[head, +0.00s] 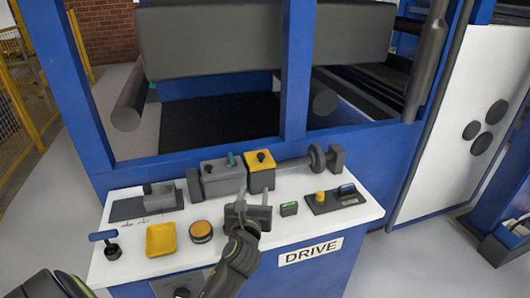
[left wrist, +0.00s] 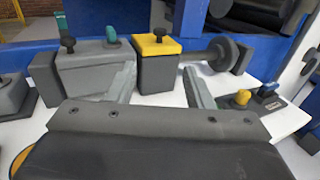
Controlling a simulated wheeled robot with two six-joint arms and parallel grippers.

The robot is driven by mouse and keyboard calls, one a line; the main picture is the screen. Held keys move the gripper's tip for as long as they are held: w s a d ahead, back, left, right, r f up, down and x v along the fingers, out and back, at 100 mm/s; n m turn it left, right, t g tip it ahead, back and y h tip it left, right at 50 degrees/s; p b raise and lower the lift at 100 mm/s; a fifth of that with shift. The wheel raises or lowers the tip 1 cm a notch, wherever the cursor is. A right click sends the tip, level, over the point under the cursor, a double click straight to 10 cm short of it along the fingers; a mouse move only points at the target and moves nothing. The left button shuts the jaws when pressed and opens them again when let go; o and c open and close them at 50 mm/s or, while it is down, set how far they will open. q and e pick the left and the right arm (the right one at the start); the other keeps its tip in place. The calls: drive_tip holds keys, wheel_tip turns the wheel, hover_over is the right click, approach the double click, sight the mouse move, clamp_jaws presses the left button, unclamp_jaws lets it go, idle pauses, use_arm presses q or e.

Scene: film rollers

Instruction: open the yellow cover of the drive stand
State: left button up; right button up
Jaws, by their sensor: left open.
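The drive stand (head: 325,221) is a blue cabinet with a white top and a DRIVE label. Its yellow cover (head: 261,160), with a black knob on top, sits flat and closed on a dark grey box at the back of the top. The cover also shows in the left wrist view (left wrist: 156,46), framed between my two fingers. My left gripper (head: 252,197) is open and empty above the white top, in front of the box and apart from it. My right gripper is not in view.
A grey housing (head: 222,177) with a teal knob adjoins the box on the left, and a shaft with a disc (head: 317,157) on the right. In front are a yellow tray (head: 161,239), a round yellow button (head: 201,231) and a blue-handled lever (head: 104,237). Blue frame posts rise behind.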

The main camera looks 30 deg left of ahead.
sight(261, 157)
use_arm(q)
drive_tip(key=x, duration=1.1)
drive_tip(key=b+x, duration=0.1)
drive_tip(key=x, duration=0.5)
drive_tip(key=shift+w+r, duration=0.1)
drive_tip(key=shift+r, duration=0.15)
clamp_jaws()
